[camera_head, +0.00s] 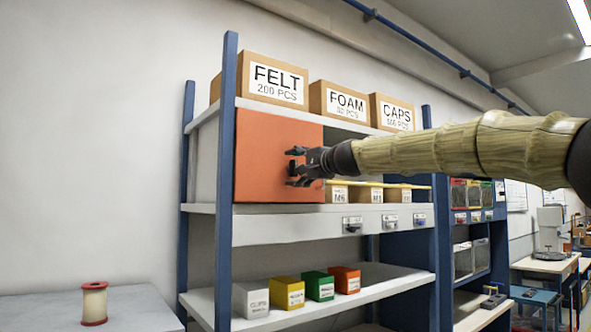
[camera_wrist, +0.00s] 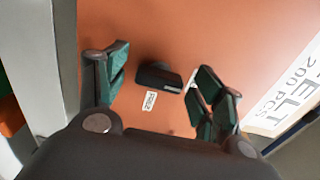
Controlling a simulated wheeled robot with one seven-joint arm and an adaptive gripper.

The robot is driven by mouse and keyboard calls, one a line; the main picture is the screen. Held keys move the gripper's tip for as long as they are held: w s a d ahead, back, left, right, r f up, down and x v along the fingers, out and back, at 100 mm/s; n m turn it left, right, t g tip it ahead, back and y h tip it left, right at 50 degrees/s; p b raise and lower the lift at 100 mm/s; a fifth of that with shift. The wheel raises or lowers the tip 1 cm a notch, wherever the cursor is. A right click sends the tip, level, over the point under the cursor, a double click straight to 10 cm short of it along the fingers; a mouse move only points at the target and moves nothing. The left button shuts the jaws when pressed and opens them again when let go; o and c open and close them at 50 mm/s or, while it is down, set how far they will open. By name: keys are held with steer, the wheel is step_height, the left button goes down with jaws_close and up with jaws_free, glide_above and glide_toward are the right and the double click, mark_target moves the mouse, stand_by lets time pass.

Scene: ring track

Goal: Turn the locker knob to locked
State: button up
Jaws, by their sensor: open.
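The locker is an orange-red panel (camera_head: 262,155) on the middle level of a blue-posted shelf, and it fills much of the wrist view (camera_wrist: 200,30). In the wrist view a dark, elongated knob (camera_wrist: 158,76) sits on it, with a small light mark near its right end. A small white label (camera_wrist: 151,101) lies just below the knob; its lettering is too small to read surely. My gripper (camera_head: 294,167) is open in front of the panel. In the wrist view its green-padded fingers (camera_wrist: 160,88) stand either side of the knob, with gaps. The knob is not discernible in the head view.
Cardboard boxes marked FELT (camera_head: 275,82), FOAM (camera_head: 340,101) and CAPS (camera_head: 393,112) stand on top. A yellow rail (camera_head: 385,185) and labelled bins are right of the panel. Small coloured boxes (camera_head: 318,286) line the lower shelf. A spool (camera_head: 94,303) stands on a grey table.

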steer(key=v, duration=1.2)
stand_by(0.3)
